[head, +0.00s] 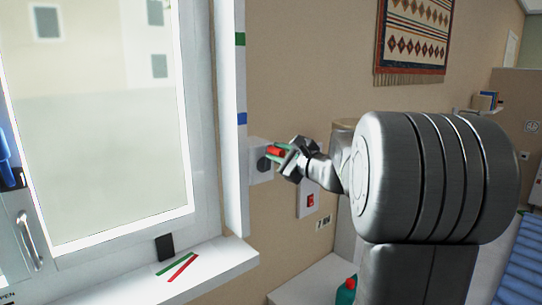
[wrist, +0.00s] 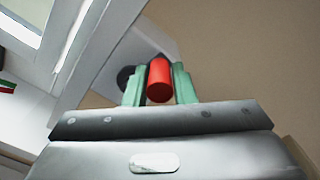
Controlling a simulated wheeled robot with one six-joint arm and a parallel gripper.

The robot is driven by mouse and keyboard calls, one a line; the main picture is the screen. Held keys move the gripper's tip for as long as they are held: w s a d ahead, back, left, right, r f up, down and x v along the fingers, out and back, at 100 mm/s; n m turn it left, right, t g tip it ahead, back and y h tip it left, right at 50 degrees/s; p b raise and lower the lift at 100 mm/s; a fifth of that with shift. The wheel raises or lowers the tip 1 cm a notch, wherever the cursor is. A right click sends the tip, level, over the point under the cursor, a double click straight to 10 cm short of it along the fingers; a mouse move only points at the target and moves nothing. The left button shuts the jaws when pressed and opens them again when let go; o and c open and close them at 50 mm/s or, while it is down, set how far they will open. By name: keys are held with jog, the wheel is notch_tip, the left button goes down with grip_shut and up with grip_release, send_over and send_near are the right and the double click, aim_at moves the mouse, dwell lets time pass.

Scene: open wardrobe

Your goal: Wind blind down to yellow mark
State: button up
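My gripper (head: 280,153) is at the wall right of the window. Its green fingers lie close along both sides of a red cylindrical handle (wrist: 159,80), which also shows in the head view (head: 277,152). The fingers look shut on it. Behind the handle is a pale wall box (head: 257,150) with a dark round hub (head: 263,165), also in the wrist view (wrist: 125,76). The side strip (head: 243,75) of the window carries a green mark (head: 240,39) and a blue mark (head: 242,118). No yellow mark and no blind edge show in either view.
A plate with a red switch (head: 311,200) is on the wall just below my gripper. The sill (head: 215,267) holds a green strip, a red strip and a black block (head: 165,248). A green bottle (head: 346,291) stands lower right. A patterned hanging (head: 413,40) is above.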

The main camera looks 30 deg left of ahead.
jog(key=shift+w+d+f, duration=0.2)
jog(key=shift+w+d, duration=0.05)
jog(key=shift+w, duration=0.4)
jog(key=shift+w+d+f+b, duration=0.3)
jog(key=shift+w+f+b, duration=0.15)
jog(key=shift+w+f, duration=0.2)
jog(key=shift+w, duration=0.1)
